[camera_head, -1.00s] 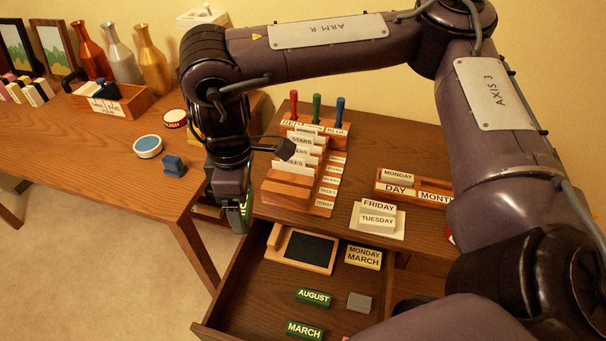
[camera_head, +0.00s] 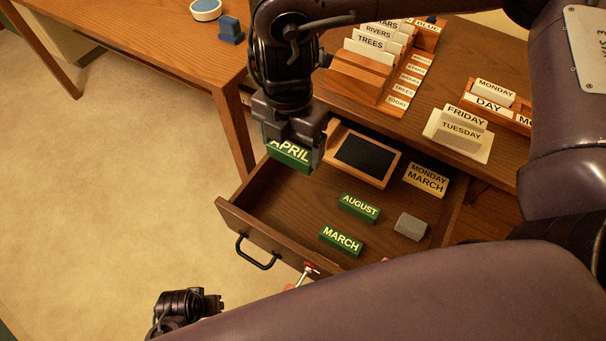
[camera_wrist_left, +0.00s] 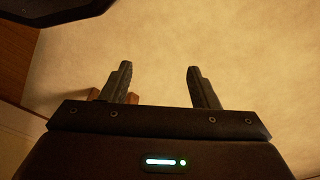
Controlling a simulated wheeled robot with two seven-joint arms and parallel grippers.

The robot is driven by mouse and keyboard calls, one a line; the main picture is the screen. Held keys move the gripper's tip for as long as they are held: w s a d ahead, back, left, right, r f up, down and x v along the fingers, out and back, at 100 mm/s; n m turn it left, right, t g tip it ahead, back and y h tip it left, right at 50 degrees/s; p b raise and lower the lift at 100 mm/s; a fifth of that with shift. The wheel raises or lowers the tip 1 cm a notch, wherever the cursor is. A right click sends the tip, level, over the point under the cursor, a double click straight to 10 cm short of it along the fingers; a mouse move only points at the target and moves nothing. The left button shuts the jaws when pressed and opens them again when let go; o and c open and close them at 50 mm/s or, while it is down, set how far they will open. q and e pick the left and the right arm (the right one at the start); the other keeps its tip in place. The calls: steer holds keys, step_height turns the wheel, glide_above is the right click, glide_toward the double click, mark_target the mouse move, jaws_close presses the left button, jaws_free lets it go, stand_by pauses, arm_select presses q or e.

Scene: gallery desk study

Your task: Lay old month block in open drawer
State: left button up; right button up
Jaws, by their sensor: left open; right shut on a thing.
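My right gripper (camera_head: 290,140) is shut on the green APRIL month block (camera_head: 287,154). It holds the block above the left side of the open drawer (camera_head: 237,214), and the fingers partly cover the block. In the drawer lie a green AUGUST block (camera_head: 359,208), a green MARCH block (camera_head: 341,241), a small grey block (camera_head: 410,226), a wooden tray with a dark inlay (camera_head: 363,157) and a MONDAY MARCH card (camera_head: 426,180). My left gripper (camera_wrist_left: 160,85) is open and empty over the floor in the left wrist view.
On the desk stand a FRIDAY TUESDAY holder (camera_head: 460,130), a DAY holder (camera_head: 490,103) and a sorter of labelled cards (camera_head: 365,65). A blue stamp (camera_head: 230,32) is on the left table. The drawer's left front floor is bare. My arm covers the lower right.

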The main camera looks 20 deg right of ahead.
step_height(320, 180, down, 12)
steer(key=b, duration=0.3)
steer(key=shift+f+b, duration=0.5)
steer(key=shift+f, duration=0.3)
step_height(320, 180, down, 2)
steer(key=shift+f+b, duration=0.25)
steer(key=shift+b, duration=0.25)
steer(key=shift+f, duration=0.3)
arm_select(q)
steer(key=d+r+m, duration=0.1)
steer(key=d+r, duration=0.2)
steer(key=r, duration=0.7)
steer(key=shift+w+d+r+t+h, duration=0.2)
steer(key=shift+w+t+h, duration=0.1)
steer(key=shift+t+h, duration=0.1)
arm_select(e)
steer(key=shift+f, duration=0.1)
steer(key=o, duration=0.9)
